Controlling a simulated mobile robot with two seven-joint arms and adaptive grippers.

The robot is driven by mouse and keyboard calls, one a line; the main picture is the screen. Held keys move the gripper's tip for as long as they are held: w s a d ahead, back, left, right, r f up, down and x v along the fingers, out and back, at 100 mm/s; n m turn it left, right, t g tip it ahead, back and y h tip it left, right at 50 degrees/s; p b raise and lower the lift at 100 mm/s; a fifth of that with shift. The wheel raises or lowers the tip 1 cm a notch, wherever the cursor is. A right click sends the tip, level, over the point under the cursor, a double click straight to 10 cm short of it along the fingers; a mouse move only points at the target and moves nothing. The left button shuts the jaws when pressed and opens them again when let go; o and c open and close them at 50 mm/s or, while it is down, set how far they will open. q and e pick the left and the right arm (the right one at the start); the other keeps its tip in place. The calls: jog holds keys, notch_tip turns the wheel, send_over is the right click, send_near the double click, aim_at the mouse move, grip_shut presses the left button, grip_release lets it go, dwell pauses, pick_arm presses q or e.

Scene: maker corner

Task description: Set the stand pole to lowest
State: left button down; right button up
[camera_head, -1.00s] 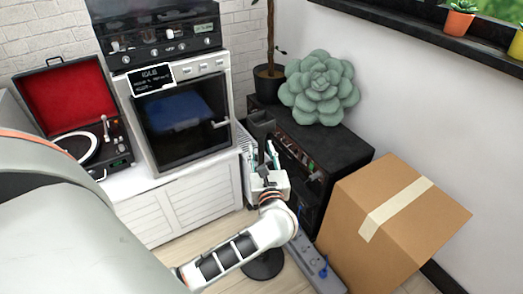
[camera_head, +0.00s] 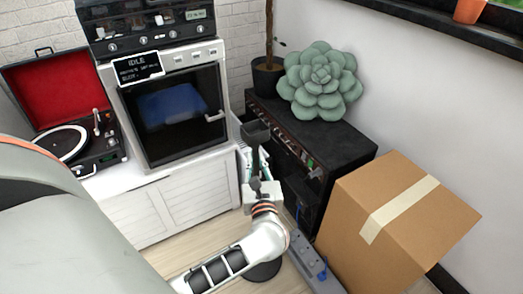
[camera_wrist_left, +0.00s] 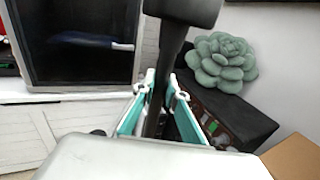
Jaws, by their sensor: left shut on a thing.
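The stand is a dark pole with a black head (camera_head: 256,131) on top and a round black base (camera_head: 263,270) on the floor, in front of the black cabinet. My left gripper (camera_head: 257,168) is shut on the pole below the head. In the left wrist view the teal-padded fingers sit on either side of the dark pole (camera_wrist_left: 156,92), with the black head (camera_wrist_left: 185,10) above them. The gripper and forearm hide most of the lower pole. My right gripper is not in view.
A black cabinet (camera_head: 345,143) with a succulent (camera_head: 320,82) stands just behind the stand. A cardboard box (camera_head: 345,210) is to the right, with a grey power strip (camera_head: 312,262) beside it on the floor. A white cabinet (camera_head: 155,215) with a record player (camera_head: 108,150) and an oven (camera_head: 178,112) is left.

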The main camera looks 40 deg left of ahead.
aim_at(256, 173)
pick_arm(q)
notch_tip(256, 173, down, 5)
jog(key=shift+s+r+b, duration=0.1)
jog(key=shift+s+b, duration=0.05)
jog(key=shift+b, duration=0.6)
jog(key=shift+f, duration=0.25)
jog(key=shift+r, duration=0.15)
jog(key=c, duration=2)
grip_release()
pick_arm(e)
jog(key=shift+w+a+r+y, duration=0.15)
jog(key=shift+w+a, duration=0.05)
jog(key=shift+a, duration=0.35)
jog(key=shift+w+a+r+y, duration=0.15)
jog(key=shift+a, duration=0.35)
pick_arm(q)
jog(key=shift+d+r, duration=0.1)
jog(key=shift+r, duration=0.05)
jog(key=v, duration=1.1)
jog(key=shift+s+d, duration=0.25)
jog(key=shift+d, duration=0.05)
